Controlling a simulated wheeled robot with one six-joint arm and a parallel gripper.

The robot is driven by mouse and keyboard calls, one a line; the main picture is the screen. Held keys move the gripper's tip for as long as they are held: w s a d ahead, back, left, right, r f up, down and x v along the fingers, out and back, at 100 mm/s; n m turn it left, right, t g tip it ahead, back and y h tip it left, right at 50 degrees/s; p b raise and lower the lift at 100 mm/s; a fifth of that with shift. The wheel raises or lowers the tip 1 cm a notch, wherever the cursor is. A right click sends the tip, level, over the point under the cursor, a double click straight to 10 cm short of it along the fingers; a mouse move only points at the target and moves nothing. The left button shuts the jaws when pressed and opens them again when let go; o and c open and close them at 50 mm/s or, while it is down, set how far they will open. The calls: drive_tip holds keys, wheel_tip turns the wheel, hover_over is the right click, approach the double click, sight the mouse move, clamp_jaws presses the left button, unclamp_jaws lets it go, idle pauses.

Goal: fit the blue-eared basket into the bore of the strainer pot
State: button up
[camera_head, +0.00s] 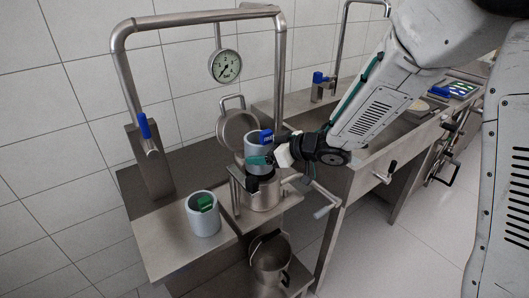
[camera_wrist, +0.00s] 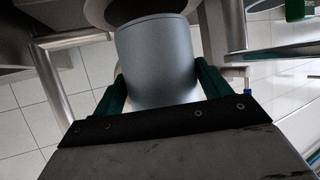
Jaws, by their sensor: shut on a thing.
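The blue-eared basket (camera_head: 256,146) is a grey cylinder with a blue ear at its top. My gripper (camera_head: 262,160) is shut on its side, and the basket looks upright. In the wrist view the grey basket wall (camera_wrist: 157,60) fills the space between the green fingers of my gripper (camera_wrist: 160,92). The steel strainer pot (camera_head: 262,197) stands on the bench directly below the basket. The bore is hidden by the basket and gripper, so I cannot tell whether the basket's lower end is touching or inside it.
A grey basket with a green ear (camera_head: 204,222) stands on the bench at left. A pipe frame (camera_head: 122,72), a gauge (camera_head: 225,66) and an open round lid (camera_head: 236,128) stand behind. A bucket (camera_head: 270,262) sits below. A crank handle (camera_head: 325,208) sticks out right.

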drive_tip(key=shift+f, duration=0.15)
drive_tip(key=shift+f, duration=0.5)
drive_tip(key=o, duration=1.1)
drive_tip(key=shift+r, duration=0.4)
drive_tip(key=v, duration=1.2)
drive_tip(key=shift+s+r, duration=0.1)
drive_tip(key=shift+r, duration=0.1)
